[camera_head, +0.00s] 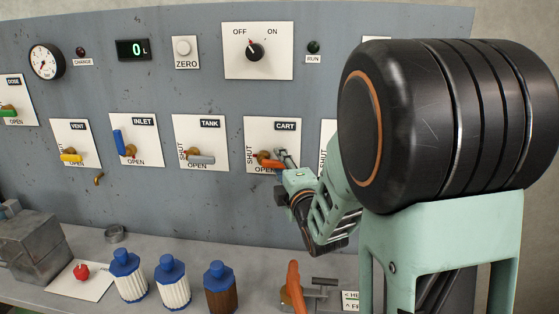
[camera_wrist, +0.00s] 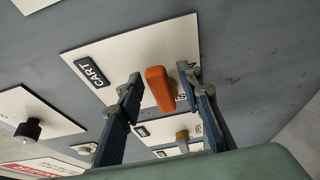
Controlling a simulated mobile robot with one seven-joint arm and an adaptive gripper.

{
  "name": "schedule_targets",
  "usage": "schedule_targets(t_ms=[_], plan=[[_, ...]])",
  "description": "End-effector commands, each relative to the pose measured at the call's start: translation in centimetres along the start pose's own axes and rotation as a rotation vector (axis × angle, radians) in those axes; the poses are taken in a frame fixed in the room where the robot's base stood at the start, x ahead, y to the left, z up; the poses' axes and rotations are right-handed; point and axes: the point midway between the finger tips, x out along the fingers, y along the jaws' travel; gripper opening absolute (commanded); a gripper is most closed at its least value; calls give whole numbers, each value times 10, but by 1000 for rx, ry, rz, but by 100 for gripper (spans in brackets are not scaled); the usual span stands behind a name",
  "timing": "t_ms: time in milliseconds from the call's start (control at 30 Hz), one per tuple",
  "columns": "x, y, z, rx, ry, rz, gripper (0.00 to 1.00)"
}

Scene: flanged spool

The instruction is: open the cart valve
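The cart valve has an orange lever (camera_head: 272,164) on a white plate marked CART (camera_head: 285,126), with SHUT along the left side and OPEN along the bottom. My gripper (camera_head: 285,161) is at the lever's right end and partly covers the plate. In the wrist view the orange lever (camera_wrist: 158,88) is between the two fingers of my gripper (camera_wrist: 160,84).
The tank valve's grey lever (camera_head: 201,159), inlet valve's blue lever (camera_head: 119,142) and vent valve's yellow lever (camera_head: 71,158) are to the left. Blue-capped bottles (camera_head: 172,284), a red knob (camera_head: 81,271) and a grey block (camera_head: 35,247) stand on the bench below.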

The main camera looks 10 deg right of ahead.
Motion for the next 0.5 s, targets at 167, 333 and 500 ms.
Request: schedule_targets(t_ms=[167, 333, 500], plan=[[0, 0, 0, 0, 0, 0, 33], [0, 0, 0, 0, 0, -1, 23], [0, 0, 0, 0, 0, -1, 5]])
